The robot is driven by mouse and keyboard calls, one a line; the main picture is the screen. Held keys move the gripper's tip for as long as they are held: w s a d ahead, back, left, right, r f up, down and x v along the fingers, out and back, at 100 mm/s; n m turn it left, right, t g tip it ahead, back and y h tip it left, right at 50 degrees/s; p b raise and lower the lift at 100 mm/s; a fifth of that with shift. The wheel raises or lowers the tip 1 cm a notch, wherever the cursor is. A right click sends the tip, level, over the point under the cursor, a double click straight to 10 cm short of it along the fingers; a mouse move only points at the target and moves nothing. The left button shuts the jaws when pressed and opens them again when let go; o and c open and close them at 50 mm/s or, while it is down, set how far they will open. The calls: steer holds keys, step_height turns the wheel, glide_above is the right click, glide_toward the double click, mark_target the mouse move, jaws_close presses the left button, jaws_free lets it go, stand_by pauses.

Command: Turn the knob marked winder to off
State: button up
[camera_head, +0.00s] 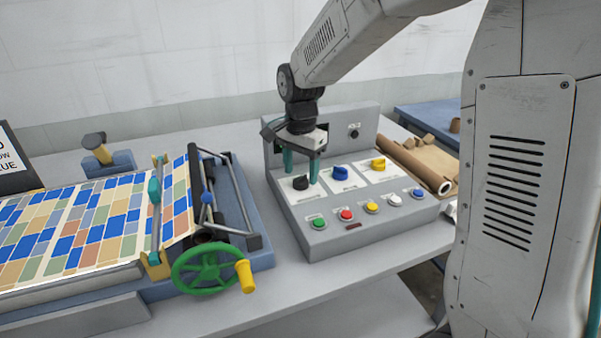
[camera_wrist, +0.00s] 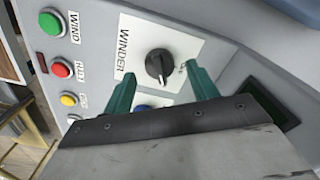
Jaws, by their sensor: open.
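The winder knob (camera_wrist: 158,66) is round and black with a raised grip bar and a white pointer line. It sits on a white plate marked WINDER in the wrist view. In the head view the black knob (camera_head: 300,183) is the leftmost of three knobs on the grey control box (camera_head: 365,229). My gripper (camera_head: 301,176) points down over this knob, its green fingers apart on either side of it. The wrist view shows the open fingers (camera_wrist: 161,78) flanking the knob, with no clear contact. The small position marks beside the knob are too blurred to read.
A blue knob (camera_head: 340,173) and a yellow knob (camera_head: 378,164) stand to the right. Several coloured push buttons, including a green one (camera_head: 319,223), line the box front. Left is the press with a green handwheel (camera_head: 205,270). A brown roll (camera_head: 414,165) lies right.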

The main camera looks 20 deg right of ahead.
steer(key=shift+f, duration=0.65)
steer(key=c, duration=1)
steer(key=shift+n, duration=0.4)
steer(key=n, duration=1.1)
